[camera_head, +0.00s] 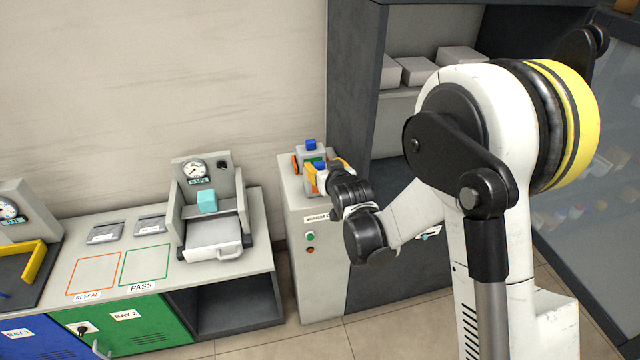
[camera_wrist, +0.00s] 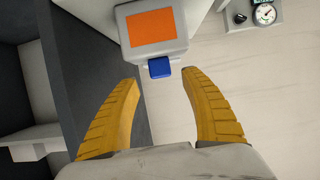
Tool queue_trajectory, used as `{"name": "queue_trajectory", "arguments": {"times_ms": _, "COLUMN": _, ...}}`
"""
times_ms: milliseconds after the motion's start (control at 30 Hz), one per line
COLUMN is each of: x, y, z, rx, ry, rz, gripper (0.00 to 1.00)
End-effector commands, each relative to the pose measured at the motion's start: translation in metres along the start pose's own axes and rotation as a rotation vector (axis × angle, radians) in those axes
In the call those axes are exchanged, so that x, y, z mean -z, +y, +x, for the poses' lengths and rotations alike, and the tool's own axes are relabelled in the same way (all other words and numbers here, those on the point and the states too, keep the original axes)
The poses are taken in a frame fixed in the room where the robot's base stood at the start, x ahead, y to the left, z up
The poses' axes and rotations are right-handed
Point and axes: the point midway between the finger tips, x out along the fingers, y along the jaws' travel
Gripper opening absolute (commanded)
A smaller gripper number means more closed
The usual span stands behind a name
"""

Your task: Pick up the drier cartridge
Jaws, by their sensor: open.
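A pale grey block with an orange face and a blue tab (camera_wrist: 159,67) appears to be the drier cartridge; no readable label confirms this. In the wrist view it lies just beyond my fingertips, its blue tab near the gap between them. In the head view a grey piece with a blue top (camera_head: 310,145) stands on the white cabinet, partly hidden by my gripper. My gripper (camera_head: 322,172) is open and empty over the cabinet top. Its two yellow fingers also show in the wrist view (camera_wrist: 160,77), apart, with no clear contact on the block.
The white cabinet (camera_head: 318,270) has green and red buttons. Left of it, a gauge fixture (camera_head: 210,225) holds a cyan block (camera_head: 206,200). The bench has RESEAL (camera_head: 94,273) and PASS (camera_head: 146,264) outlines, both empty. A dark shelf unit (camera_head: 353,80) with grey boxes stands close behind my arm.

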Motion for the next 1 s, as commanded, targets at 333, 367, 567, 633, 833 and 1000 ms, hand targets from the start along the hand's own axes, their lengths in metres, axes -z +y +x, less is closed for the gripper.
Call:
{"name": "queue_trajectory", "arguments": {"times_ms": 333, "x": -0.001, "y": -0.002, "z": 0.032, "rx": 0.0, "ry": 0.0, "rz": 0.001, "gripper": 0.54}}
{"name": "queue_trajectory", "arguments": {"times_ms": 367, "x": 0.0, "y": -0.002, "z": 0.032, "rx": 0.0, "ry": 0.0, "rz": 0.001, "gripper": 0.54}}
{"name": "queue_trajectory", "arguments": {"times_ms": 567, "x": 0.0, "y": -0.002, "z": 0.032, "rx": 0.0, "ry": 0.0, "rz": 0.001, "gripper": 0.25}}
{"name": "queue_trajectory", "arguments": {"times_ms": 633, "x": 0.0, "y": -0.002, "z": 0.032, "rx": 0.0, "ry": 0.0, "rz": 0.001, "gripper": 0.04}}
{"name": "queue_trajectory", "arguments": {"times_ms": 833, "x": -0.001, "y": -0.002, "z": 0.032, "rx": 0.0, "ry": -0.001, "rz": 0.001, "gripper": 0.0}}
{"name": "queue_trajectory", "arguments": {"times_ms": 1000, "x": 0.0, "y": -0.002, "z": 0.032, "rx": 0.0, "ry": 0.0, "rz": 0.001, "gripper": 0.0}}
